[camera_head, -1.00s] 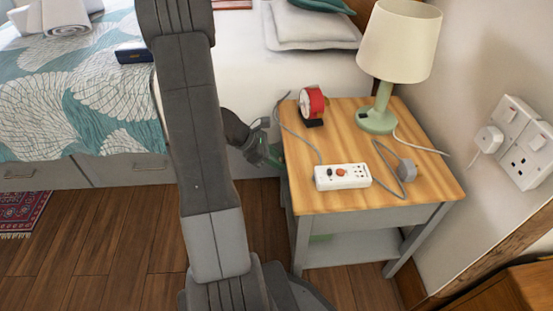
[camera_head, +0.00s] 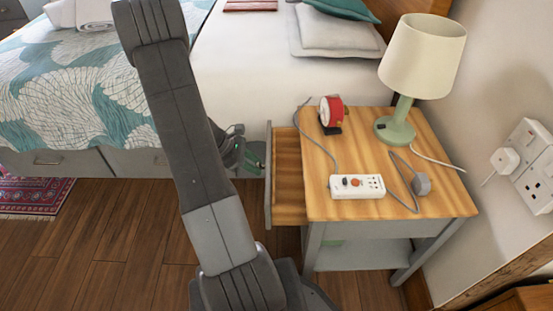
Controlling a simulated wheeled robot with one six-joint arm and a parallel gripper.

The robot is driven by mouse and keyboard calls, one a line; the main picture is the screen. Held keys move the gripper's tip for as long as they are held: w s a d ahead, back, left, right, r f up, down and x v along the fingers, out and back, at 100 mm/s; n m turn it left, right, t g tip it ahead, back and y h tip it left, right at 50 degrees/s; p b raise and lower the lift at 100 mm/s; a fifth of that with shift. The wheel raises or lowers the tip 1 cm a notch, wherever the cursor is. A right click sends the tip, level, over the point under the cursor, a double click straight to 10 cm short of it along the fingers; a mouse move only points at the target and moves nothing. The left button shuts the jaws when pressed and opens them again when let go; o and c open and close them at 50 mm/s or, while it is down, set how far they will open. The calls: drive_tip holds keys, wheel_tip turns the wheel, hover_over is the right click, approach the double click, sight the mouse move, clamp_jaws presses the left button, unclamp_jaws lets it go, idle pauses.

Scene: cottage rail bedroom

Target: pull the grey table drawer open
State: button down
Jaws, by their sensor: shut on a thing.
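The grey drawer (camera_head: 268,200) of the bedside table sticks out to the left of the wooden table top (camera_head: 395,205). Its grey front stands well clear of the table body, and its bare wooden inside shows. No object is visible in it. My gripper (camera_head: 255,157) is at the outer left side of the drawer front, partly hidden behind my arm. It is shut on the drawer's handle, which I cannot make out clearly.
A power strip (camera_head: 357,186), a red clock (camera_head: 331,112) and a lamp (camera_head: 394,128) stand on the table top. The bed (camera_head: 245,75) lies behind the drawer.

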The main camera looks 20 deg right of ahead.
drive_tip(key=w+a+p, duration=0.2)
drive_tip(key=w+a, duration=0.1)
drive_tip(key=a, duration=0.8)
drive_tip(key=shift+p, duration=0.35)
drive_tip(key=shift+a, duration=0.1)
drive_tip(key=c, duration=1.1)
unclamp_jaws()
drive_tip(key=p+v, duration=0.3)
drive_tip(key=v, duration=1)
drive_tip(key=shift+a+r, duration=0.2)
drive_tip(key=shift+r, duration=0.15)
